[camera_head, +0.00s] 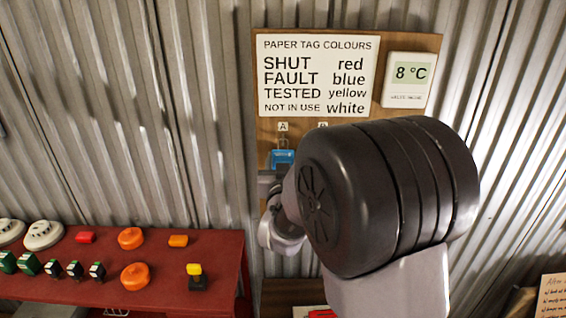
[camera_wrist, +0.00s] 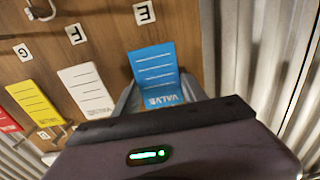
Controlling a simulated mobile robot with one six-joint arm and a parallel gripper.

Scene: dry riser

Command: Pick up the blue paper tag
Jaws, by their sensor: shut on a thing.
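The blue paper tag (camera_wrist: 155,70) has white lines and printed lettering. In the wrist view it stands between the fingers of my gripper (camera_wrist: 158,97), which is shut on its lettered end. In the head view a small part of the blue tag (camera_head: 283,158) shows below the label A, beside my dark arm. My arm hides most of the gripper there. Whether the tag still touches its hook or the board cannot be told.
A white tag (camera_wrist: 86,90), a yellow tag (camera_wrist: 33,103) and a red tag (camera_wrist: 8,122) hang left of it on the wooden board (camera_wrist: 105,45). A colour sign (camera_head: 318,75) and a thermometer (camera_head: 409,80) are above. A red bench (camera_head: 150,250) holds several small parts.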

